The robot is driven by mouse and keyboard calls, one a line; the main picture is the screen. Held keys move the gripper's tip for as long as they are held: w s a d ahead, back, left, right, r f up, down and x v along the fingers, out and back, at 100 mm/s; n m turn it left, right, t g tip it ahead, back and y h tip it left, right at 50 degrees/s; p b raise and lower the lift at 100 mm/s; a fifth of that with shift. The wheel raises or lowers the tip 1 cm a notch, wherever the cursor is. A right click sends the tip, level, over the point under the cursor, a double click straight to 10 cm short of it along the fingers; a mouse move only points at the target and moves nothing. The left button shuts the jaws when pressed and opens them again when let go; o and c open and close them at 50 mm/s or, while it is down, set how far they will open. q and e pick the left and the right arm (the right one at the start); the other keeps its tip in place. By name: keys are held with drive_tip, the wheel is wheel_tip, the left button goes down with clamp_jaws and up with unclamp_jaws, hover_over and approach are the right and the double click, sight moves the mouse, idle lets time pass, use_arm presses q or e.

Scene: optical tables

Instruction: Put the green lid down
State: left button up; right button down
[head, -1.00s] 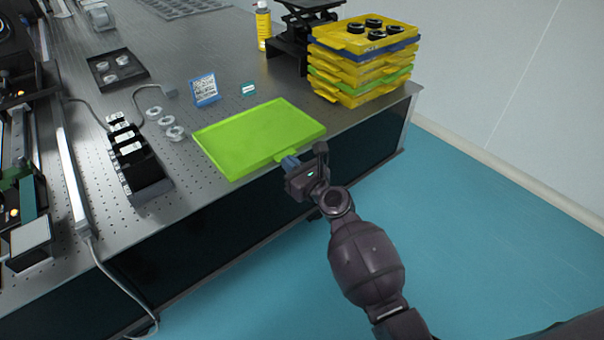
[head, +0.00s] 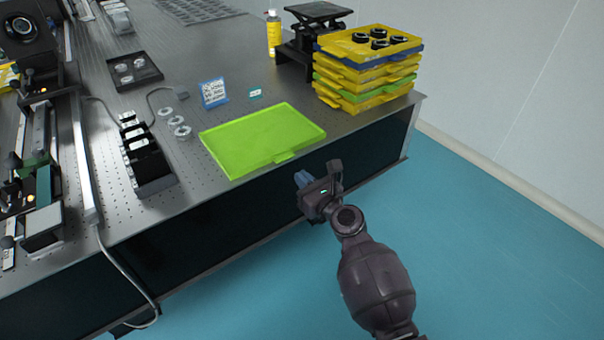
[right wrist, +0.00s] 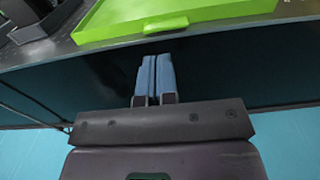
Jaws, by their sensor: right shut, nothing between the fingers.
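The green lid (head: 262,138) lies flat on the metal table near its front edge, with its small tab (head: 284,157) facing the edge. In the right wrist view the lid (right wrist: 190,14) is at the top, ahead of the fingers. My right gripper (head: 301,179) is just off the table's front edge, apart from the lid's tab. Its blue fingers (right wrist: 155,76) are together with nothing between them. My left gripper does not show in any view.
A stack of yellow, blue and green trays (head: 366,77) stands right of the lid, with black rings on top. A blue-framed sign (head: 214,93), several clear rings (head: 179,126) and a black holder (head: 148,163) are to the left. A yellow bottle (head: 273,35) stands behind.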

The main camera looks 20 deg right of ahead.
use_arm(q)
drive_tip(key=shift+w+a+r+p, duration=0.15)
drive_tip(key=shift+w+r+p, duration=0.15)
drive_tip(key=shift+p, duration=0.1)
use_arm(e)
drive_tip(key=v, duration=0.8)
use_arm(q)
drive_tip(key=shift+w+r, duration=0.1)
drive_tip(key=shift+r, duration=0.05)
use_arm(e)
drive_tip(key=shift+a+r, duration=0.1)
